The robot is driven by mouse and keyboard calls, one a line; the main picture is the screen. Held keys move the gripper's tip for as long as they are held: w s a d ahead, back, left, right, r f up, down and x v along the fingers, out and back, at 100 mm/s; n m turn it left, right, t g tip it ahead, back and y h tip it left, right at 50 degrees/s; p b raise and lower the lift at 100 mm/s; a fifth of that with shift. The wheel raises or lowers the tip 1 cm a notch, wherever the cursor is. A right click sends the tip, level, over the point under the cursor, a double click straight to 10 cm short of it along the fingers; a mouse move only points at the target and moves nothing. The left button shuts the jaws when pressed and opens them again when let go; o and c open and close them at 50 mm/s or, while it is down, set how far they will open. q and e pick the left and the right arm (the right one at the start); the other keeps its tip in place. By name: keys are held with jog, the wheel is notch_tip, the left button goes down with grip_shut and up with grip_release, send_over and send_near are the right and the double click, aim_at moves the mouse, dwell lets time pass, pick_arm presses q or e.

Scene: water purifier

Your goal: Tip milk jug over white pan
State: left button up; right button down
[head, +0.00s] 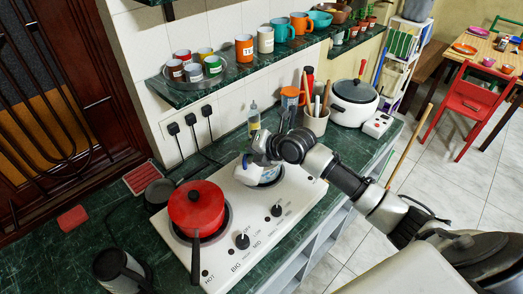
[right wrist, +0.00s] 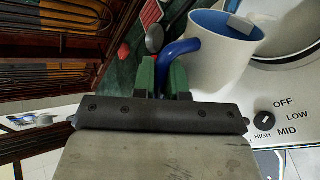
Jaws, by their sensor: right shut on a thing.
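The white milk jug (right wrist: 219,62) has a blue inside and a blue handle (right wrist: 180,49). My right gripper (right wrist: 163,75) is shut on this handle in the right wrist view, its green fingers on either side. In the head view my right gripper (head: 262,160) is over the right burner, with the jug (head: 246,174) partly behind it. A white rounded form at the burner, the white pan (right wrist: 268,14), shows beyond the jug in the wrist view, mostly cut off or hidden. I cannot tell whether jug and pan touch. My left gripper is out of view.
The white stove (head: 235,262) has a lidded red pot (head: 198,208) on its left burner. A dark pan (head: 160,193) and a dark kettle (head: 120,270) stand left of it. A utensil holder (head: 316,121) and white cooker (head: 353,105) stand behind. A cup shelf (head: 225,84) hangs above.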

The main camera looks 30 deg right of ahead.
jog(key=shift+w+r, duration=0.1)
jog(key=shift+r, duration=0.1)
dwell(0.3)
jog(key=shift+d, duration=0.15)
